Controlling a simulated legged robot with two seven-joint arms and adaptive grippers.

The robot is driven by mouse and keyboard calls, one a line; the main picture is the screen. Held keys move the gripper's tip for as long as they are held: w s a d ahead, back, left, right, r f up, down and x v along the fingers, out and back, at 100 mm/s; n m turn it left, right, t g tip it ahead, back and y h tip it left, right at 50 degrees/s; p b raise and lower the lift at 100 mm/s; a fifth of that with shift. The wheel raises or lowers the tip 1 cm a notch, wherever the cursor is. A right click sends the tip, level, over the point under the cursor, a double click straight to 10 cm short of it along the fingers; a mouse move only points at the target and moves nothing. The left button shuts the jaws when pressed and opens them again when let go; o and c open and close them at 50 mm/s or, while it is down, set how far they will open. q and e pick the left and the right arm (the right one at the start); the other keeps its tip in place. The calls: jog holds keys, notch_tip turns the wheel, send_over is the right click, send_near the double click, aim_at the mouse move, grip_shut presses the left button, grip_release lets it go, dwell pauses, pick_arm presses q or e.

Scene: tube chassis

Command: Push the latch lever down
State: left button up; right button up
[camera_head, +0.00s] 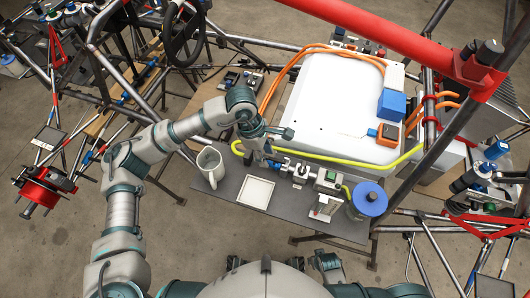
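A small metal fitting (299,171) with a blue part at its left end lies on the dark grey work board (232,202), in front of the white box. I cannot clearly make out which piece is the latch lever or how far down it is. My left gripper (266,154) points down at the left end of this fitting, close to the blue part. Whether it touches is unclear, and its fingers are too small and overlapped to show if they are open or shut. My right gripper is not in view.
A yellow hose (352,161) edges the white box (325,105). A red tube (370,27) crosses above.

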pick_arm(q)
jog(key=shift+a+r, duration=0.1)
jog(key=shift+r, duration=0.2)
jog(key=v, duration=1.1)
jog(key=shift+w+r, duration=0.1)
